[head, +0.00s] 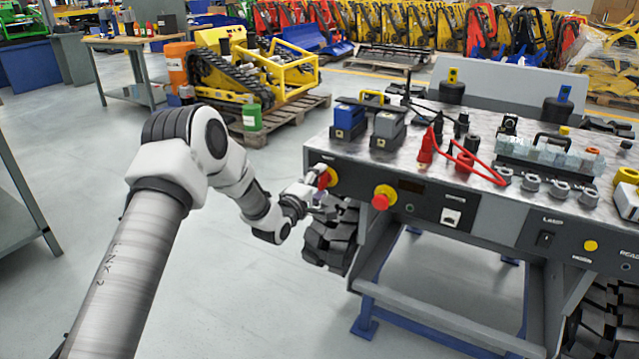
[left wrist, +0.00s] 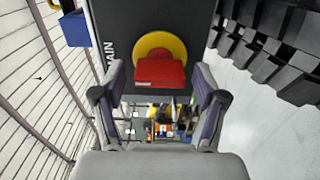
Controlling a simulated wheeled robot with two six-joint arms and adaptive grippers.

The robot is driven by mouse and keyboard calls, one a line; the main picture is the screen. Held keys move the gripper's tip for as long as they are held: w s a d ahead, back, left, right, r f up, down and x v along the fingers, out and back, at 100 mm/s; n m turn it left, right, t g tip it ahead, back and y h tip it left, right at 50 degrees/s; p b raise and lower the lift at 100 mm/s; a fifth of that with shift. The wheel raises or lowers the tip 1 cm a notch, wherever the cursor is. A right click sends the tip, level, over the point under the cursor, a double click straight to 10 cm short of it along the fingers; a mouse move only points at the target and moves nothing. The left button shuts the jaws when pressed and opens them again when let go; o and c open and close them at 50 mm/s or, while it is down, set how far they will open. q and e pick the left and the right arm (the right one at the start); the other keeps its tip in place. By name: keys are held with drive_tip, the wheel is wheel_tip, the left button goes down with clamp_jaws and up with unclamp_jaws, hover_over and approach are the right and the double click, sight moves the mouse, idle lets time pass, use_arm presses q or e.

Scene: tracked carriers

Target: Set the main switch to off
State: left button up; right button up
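The main switch (head: 331,176) is a red handle on a round yellow plate, on the dark front panel at the left end of the workbench. In the left wrist view the switch (left wrist: 160,70) shows close up beside the word MAIN, its red handle crosswise in the picture. My left gripper (head: 316,186) is right at the switch. In the left wrist view its two fingers (left wrist: 158,82) stand apart on either side of the red handle, with small gaps showing. The gripper partly hides the switch in the head view. My right gripper is not in view.
A red push button (head: 381,199) on yellow sits on the panel just right of the switch. A black track (head: 331,236) stands below the panel. Floor to the left is clear.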

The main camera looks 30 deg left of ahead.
use_arm(q)
drive_tip(key=shift+s, duration=0.1)
drive_tip(key=s, duration=1.1)
drive_tip(key=shift+s, duration=0.4)
drive_tip(key=shift+f, duration=0.1)
